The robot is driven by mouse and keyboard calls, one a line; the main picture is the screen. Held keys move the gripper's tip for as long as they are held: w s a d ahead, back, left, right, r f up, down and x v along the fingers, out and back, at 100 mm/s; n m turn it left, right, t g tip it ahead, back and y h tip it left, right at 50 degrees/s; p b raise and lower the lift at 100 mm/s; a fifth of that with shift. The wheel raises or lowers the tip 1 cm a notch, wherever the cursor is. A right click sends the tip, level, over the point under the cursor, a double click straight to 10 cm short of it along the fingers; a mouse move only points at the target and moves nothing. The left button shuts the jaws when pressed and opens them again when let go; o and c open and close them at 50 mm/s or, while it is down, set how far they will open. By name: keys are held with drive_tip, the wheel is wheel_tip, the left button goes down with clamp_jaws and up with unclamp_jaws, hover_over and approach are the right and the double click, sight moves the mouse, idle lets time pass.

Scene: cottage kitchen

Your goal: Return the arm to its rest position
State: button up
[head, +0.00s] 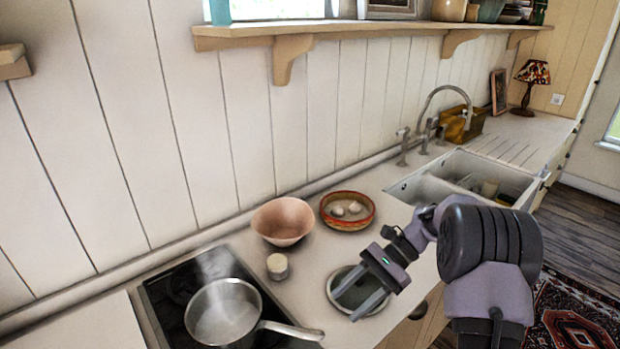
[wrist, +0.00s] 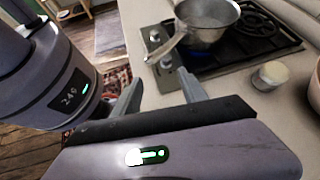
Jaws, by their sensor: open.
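My gripper (head: 362,294) is open, with its two fingers spread and nothing between them. In the head view it hangs over a round grey-green dish (head: 340,304) on the counter, and its fingers hide part of that dish. My arm reaches in from the right, bent over the counter's front edge. In the wrist view the two fingertips of my gripper (wrist: 160,92) are apart, with the counter's front edge behind them. Whether the gripper touches the dish cannot be told.
A small jar (head: 277,267), a pink bowl (head: 283,221) and a patterned dish (head: 347,210) stand behind. The sink (head: 420,190) is farther right. A shelf (head: 330,28) runs above.

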drive_tip(key=s+a+r+n+t+h+b, duration=0.2)
drive_tip(key=s+r+n+h, duration=0.15)
drive_tip(key=s+r, duration=0.35)
drive_tip(key=s+r+n+t+h+b, duration=0.1)
drive_tip(key=s+n+t+h+b, duration=0.2)
drive_tip(key=s+t, duration=0.5)
drive_tip(key=s+n+h, duration=0.1)
drive_tip(key=s, duration=0.6)
drive_tip(key=shift+s+r+h+b, duration=0.15)
drive_tip(key=shift+s+h+b, duration=0.15)
drive_tip(key=shift+h+b, duration=0.1)
